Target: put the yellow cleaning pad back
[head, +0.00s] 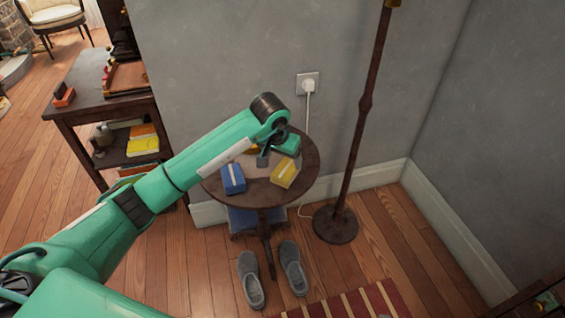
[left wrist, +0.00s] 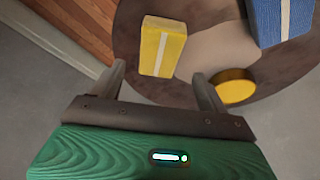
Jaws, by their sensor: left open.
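The yellow cleaning pad (head: 284,173), a block with a white stripe, lies on a small round dark table (head: 258,198). A similar blue block (head: 232,179) lies left of it. In the left wrist view the yellow pad (left wrist: 160,47) is just beyond the fingertips, apart from both, and the blue block (left wrist: 282,18) is at the upper right. My left gripper (head: 264,157) is over the table; in the left wrist view its fingers (left wrist: 160,78) are spread with nothing between them. My right gripper is not in view.
A round golden object (left wrist: 234,86) lies near the right finger in the wrist view. A lamp pole (head: 366,110) stands right of the table. Grey slippers (head: 250,279) are on the floor in front. A shelf table (head: 95,105) stands at the left, walls behind.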

